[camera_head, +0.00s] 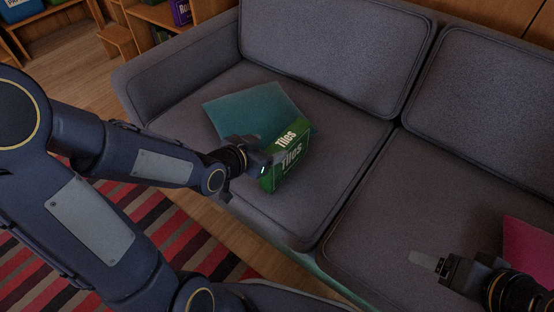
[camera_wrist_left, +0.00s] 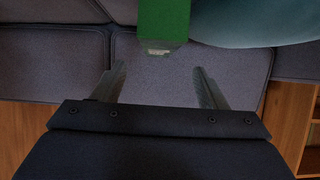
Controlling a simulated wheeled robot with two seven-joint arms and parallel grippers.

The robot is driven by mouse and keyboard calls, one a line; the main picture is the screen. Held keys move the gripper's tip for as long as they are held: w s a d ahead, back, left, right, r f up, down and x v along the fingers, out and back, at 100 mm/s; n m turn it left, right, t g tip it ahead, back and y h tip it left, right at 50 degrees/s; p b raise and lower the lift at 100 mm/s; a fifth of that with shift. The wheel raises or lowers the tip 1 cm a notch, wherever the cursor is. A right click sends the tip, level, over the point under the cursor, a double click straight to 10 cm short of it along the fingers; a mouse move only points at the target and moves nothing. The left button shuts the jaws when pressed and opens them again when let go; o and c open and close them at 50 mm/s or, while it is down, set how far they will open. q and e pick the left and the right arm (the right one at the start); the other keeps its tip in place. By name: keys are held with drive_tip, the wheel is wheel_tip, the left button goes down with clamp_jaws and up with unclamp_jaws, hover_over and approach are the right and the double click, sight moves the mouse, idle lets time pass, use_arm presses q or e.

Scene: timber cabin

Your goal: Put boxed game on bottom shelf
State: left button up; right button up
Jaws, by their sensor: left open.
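The green boxed game (camera_head: 292,158), marked "Tiles", stands on the left seat of the grey sofa. It also shows at the top of the left wrist view (camera_wrist_left: 163,22). My left gripper (camera_head: 262,167) is beside the box in the head view, at its left side. In the left wrist view its two fingers (camera_wrist_left: 160,80) are spread with nothing between them, and the box lies beyond the fingertips. My right gripper (camera_head: 428,260) is over the right seat at lower right; its jaw opening is unclear. A wooden shelf unit (camera_head: 150,14) shows in part at the top left.
A teal cushion (camera_head: 240,108) lies behind the box on the sofa (camera_head: 190,90). A pink item (camera_head: 530,245) is at the right edge. A purple box (camera_head: 181,12) is on the shelf.

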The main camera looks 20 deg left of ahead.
sight(285, 140)
use_arm(q)
drive_tip(key=b+x, duration=0.2)
drive_tip(key=x, duration=0.5)
drive_tip(key=shift+d, duration=0.1)
drive_tip(key=shift+r, duration=0.1)
clamp_jaws()
